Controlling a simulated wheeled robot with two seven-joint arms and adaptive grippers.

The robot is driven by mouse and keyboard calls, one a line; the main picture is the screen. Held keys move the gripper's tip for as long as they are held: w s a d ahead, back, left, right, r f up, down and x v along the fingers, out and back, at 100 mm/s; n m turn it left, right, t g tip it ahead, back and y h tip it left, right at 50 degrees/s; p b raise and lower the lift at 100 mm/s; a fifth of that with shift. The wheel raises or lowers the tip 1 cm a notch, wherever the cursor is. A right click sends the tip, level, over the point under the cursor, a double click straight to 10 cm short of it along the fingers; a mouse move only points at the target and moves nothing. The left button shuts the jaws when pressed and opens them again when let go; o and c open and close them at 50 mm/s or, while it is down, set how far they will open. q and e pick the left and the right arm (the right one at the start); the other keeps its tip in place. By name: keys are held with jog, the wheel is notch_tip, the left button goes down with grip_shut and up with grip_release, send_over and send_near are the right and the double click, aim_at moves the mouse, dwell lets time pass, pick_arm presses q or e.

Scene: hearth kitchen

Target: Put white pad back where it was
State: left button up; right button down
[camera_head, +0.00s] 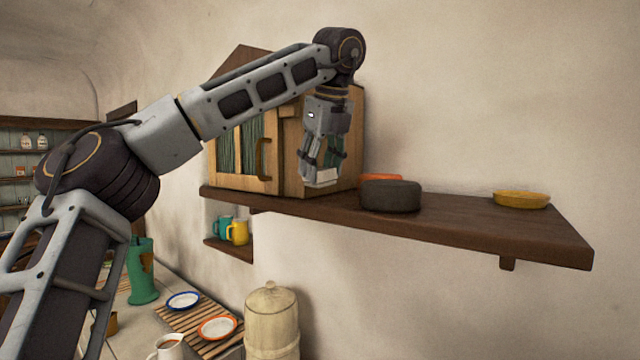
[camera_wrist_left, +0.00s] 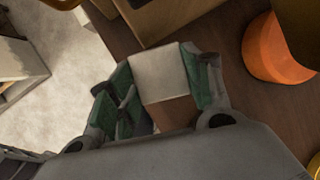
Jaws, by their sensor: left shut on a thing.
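The white pad (camera_wrist_left: 160,73) is a pale, square-looking block in the left wrist view, between the green-padded fingers of my left gripper (camera_wrist_left: 160,95). My left gripper (camera_head: 321,172) is shut on the pad. In the head view the pad (camera_head: 326,175) shows as a small pale patch at the fingertips, in front of the wooden cabinet and over the dark wooden shelf (camera_head: 450,228). I cannot tell whether the pad touches the shelf. My right gripper is not in view.
A dark round block (camera_head: 390,196) stands just right of my left gripper, with an orange thing (camera_head: 381,177) behind it. A yellow dish (camera_head: 521,199) sits farther right; shelf between them is clear. The wooden cabinet (camera_head: 290,150) stands close behind the gripper.

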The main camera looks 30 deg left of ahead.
aim_at(320, 184)
pick_arm(q)
jog(key=shift+f, duration=1.9)
jog(key=shift+f, duration=0.1)
jog(key=o, duration=0.9)
jog(key=shift+a, duration=0.1)
jog(key=o, duration=0.4)
jog(key=shift+w+a, duration=0.15)
jog(key=shift+c, duration=0.2)
jog(key=shift+f, duration=0.1)
